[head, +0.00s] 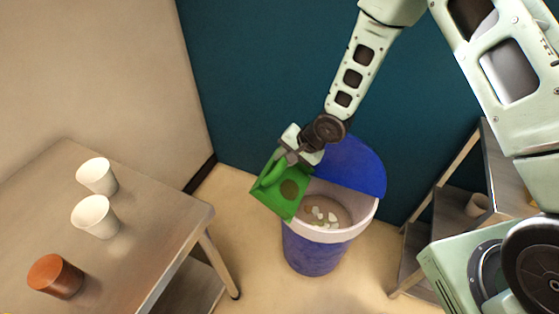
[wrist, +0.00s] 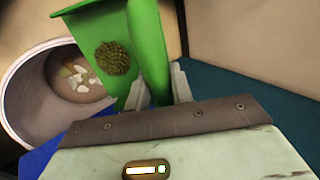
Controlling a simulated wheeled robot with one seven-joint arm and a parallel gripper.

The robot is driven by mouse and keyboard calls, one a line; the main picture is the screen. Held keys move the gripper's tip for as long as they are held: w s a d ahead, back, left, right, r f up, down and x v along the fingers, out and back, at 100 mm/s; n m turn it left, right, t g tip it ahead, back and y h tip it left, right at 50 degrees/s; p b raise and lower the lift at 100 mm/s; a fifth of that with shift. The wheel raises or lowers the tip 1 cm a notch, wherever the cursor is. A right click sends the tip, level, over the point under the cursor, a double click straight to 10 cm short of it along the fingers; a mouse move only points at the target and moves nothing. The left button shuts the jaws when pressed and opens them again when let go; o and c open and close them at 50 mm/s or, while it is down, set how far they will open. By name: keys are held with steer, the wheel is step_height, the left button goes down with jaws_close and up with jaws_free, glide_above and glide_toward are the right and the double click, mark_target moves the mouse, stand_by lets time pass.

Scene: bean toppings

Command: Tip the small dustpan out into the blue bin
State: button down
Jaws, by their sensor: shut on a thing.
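The small green dustpan (head: 274,197) is held by my gripper (head: 297,155) above the left rim of the blue bin. My gripper is shut on its handle, which also shows in the wrist view (wrist: 148,50). The dustpan is tilted, and a round clump of small brownish-green beans (head: 290,189) rests on it; the clump is clear in the wrist view (wrist: 112,58). The blue bin (head: 313,252) stands on the floor with its blue lid open at the back. It has a white liner and pale scraps inside, also visible in the wrist view (wrist: 75,78).
A metal table (head: 143,210) at the left carries two white cups (head: 95,215) and a brown cup (head: 55,276). A shelf unit (head: 455,205) stands at the right. A teal wall (head: 250,80) is close behind the bin.

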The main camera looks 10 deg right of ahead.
steer(key=s+d+f+t+y+b, duration=0.6)
steer(key=s+d+y+b, duration=0.3)
steer(key=b, duration=1.2)
steer(key=shift+s+d+t+y, duration=0.2)
steer(key=shift+d+t+y, duration=0.5)
steer(key=shift+d, duration=1.3)
steer(key=shift+s, duration=0.15)
stand_by(1.3)
